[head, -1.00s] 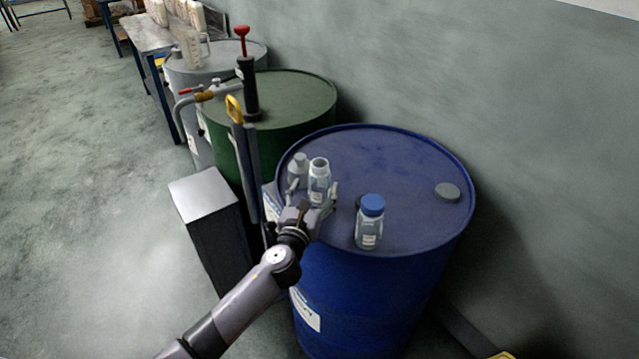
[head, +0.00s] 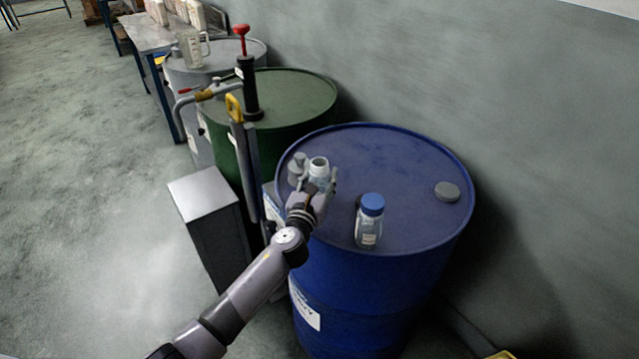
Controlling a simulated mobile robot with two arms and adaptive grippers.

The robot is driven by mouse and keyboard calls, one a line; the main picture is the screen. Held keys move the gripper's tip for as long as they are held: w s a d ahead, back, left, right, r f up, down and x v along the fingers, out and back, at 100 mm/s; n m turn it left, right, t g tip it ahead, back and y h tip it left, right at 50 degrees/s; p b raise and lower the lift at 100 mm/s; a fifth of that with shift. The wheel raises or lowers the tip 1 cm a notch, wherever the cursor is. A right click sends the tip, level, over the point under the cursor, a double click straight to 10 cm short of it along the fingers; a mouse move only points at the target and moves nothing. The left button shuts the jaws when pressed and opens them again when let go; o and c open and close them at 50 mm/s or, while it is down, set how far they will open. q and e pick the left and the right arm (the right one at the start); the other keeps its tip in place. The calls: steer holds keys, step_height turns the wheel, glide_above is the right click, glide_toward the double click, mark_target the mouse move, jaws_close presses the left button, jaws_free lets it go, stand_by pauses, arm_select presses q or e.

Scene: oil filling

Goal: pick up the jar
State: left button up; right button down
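An open-topped clear jar (head: 318,166) with a pale rim stands on the blue drum (head: 400,160), towards its left side. My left gripper (head: 321,183) is at the jar from the near side and covers its lower part. One finger shows close along the jar's right side; the other is hard to make out. I cannot tell whether the fingers touch the jar. A second jar with a blue lid (head: 370,225) stands upright near the drum's front edge, to the right of the gripper. My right gripper is not in view.
Grey drum fittings (head: 296,168) stand just left of the open jar. A round grey cap (head: 447,191) lies at the drum's right. A green drum (head: 295,98) with a hand pump (head: 248,88) is behind left. A grey box (head: 205,195) stands on the floor.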

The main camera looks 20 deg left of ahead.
arm_select(q)
steer(key=c, duration=0.5)
steer(key=shift+r, duration=0.15)
